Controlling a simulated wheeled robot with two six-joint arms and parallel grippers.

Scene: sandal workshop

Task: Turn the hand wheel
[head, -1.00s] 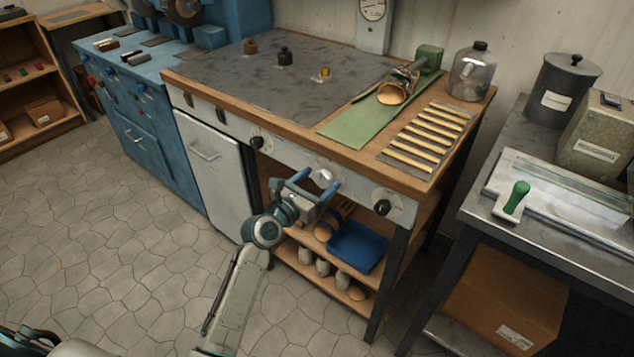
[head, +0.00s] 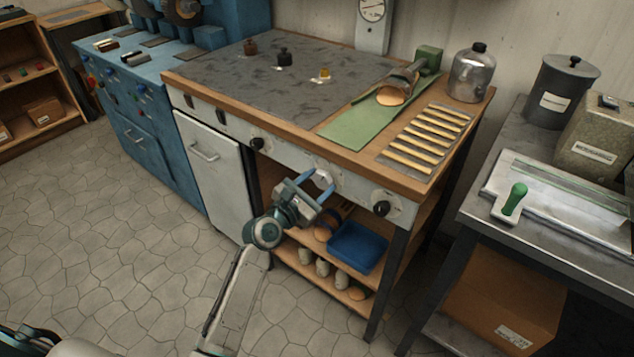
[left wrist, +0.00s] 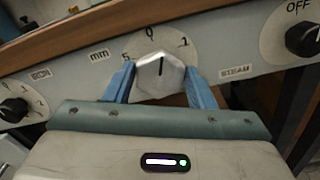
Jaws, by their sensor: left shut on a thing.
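The hand wheel is a silver faceted knob (left wrist: 160,75) on the front panel of the workbench. Its dial reads 5, 0 and 1 with an "mm" label, and its black mark points up near 0. In the head view the knob (head: 321,179) sits in the middle of the panel. My left gripper (head: 318,184) reaches it from below, and in the left wrist view its blue fingers (left wrist: 161,82) are shut on the knob's two sides. My right gripper is not in view.
A black knob (head: 381,208) marked OFF is to the right, and another black knob (head: 257,143) to the left. A wooden edge (left wrist: 70,35) runs above the panel. Below, a shelf holds a blue tray (head: 357,246). A side table (head: 545,225) stands at the right.

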